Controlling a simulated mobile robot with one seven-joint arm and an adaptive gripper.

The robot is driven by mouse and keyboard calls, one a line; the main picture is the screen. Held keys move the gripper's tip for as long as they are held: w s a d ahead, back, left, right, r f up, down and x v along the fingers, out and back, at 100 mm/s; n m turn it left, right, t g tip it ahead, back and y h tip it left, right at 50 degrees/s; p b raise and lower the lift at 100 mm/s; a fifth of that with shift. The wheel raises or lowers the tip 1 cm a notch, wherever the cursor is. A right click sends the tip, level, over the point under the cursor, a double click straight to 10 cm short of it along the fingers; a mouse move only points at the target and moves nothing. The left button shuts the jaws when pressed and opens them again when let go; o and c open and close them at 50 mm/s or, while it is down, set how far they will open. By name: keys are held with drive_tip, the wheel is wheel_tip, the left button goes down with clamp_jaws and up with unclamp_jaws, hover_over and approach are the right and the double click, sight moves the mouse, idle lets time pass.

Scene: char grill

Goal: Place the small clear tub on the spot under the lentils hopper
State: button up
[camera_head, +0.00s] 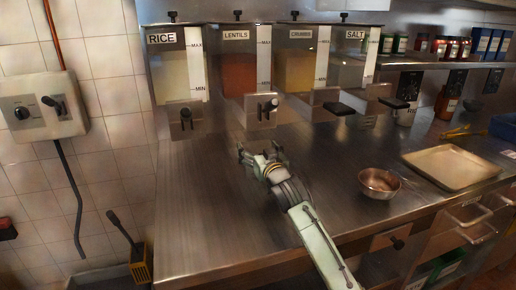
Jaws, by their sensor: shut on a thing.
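The lentils hopper (234,76) hangs on the back wall between the rice and crumbs hoppers, with reddish-brown contents and an outlet with a lever (262,110) at its lower front. My gripper (259,149) is over the steel counter, just below and in front of that outlet in the picture. Its two fingers stand apart and point toward the wall, shut on the small clear tub. The tub's outline is too faint and small to make out here. I cannot tell whether it touches the counter. The spot under the hopper is not clearly marked in this view.
The rice hopper (181,72) is at left; the crumbs hopper (298,70) and salt hopper (352,62) are at right. A metal bowl (379,183) and a tray (451,167) stand on the counter at right. The counter (205,205) left of my arm is clear.

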drive_tip(key=shift+f, duration=0.25)
drive_tip(key=o, duration=1.5)
drive_tip(key=shift+c, duration=0.2)
drive_tip(key=shift+r, duration=0.15)
drive_tip(key=shift+r+p, duration=0.3)
drive_tip(key=b+v, duration=0.1)
drive_tip(key=v, duration=0.2)
drive_tip(key=b+v, duration=0.2)
drive_tip(key=v, duration=0.2)
drive_tip(key=b+v, duration=0.1)
drive_tip(key=v, duration=0.3)
drive_tip(key=shift+w+f, duration=0.1)
drive_tip(key=shift+f, duration=0.15)
drive_tip(key=shift+s+d+r+b, duration=0.15)
drive_tip(key=shift+s+b, duration=0.2)
drive_tip(key=shift+s, duration=0.2)
